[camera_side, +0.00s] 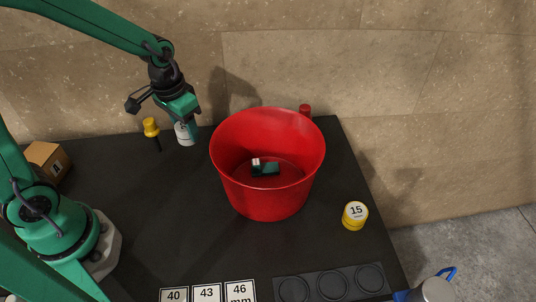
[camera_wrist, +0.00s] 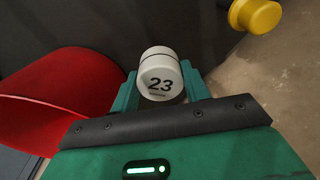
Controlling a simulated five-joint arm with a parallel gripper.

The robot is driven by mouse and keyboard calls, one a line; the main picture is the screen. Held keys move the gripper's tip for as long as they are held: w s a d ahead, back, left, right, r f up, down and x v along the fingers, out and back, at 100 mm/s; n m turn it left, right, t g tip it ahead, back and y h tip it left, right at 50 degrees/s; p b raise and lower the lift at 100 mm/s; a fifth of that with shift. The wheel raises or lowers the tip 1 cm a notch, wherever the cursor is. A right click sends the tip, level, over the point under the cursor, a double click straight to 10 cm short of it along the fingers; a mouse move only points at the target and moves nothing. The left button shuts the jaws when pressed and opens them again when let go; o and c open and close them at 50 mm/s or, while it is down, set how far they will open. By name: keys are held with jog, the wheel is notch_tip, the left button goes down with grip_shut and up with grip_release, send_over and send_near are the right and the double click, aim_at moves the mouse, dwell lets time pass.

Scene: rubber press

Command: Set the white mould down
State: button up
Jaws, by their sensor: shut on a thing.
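The white mould (camera_wrist: 160,72) is a short round piece marked 23, between the two green fingers of my gripper (camera_wrist: 160,88) in the wrist view. In the side view the white mould (camera_side: 185,136) is near the back edge of the dark table, under my gripper (camera_side: 187,123), left of the red bucket. My gripper is shut on it and points down. I cannot tell if its underside touches the table.
A large red bucket (camera_side: 230,180) holds a dark green piece (camera_side: 265,169). A yellow-topped item (camera_side: 151,127) stands left of the mould. A yellow piece marked 15 (camera_side: 355,215), a tray with round recesses (camera_side: 312,296) and number cards (camera_side: 207,293) lie nearer. The middle-left table is clear.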

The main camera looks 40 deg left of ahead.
aim_at(181, 128)
jog(key=shift+f, duration=2.35)
jog(key=shift+f, duration=0.1)
jog(key=shift+f, duration=2)
jog(key=shift+f, duration=0.1)
jog(key=o, duration=1.1)
jog(key=shift+s+r, duration=0.2)
jog(key=shift+r, duration=1.85)
jog(key=shift+s+r, duration=0.25)
jog(key=shift+r, duration=1.75)
jog(key=shift+s+r, duration=0.2)
jog(key=shift+r, duration=1.85)
jog(key=shift+r, duration=0.1)
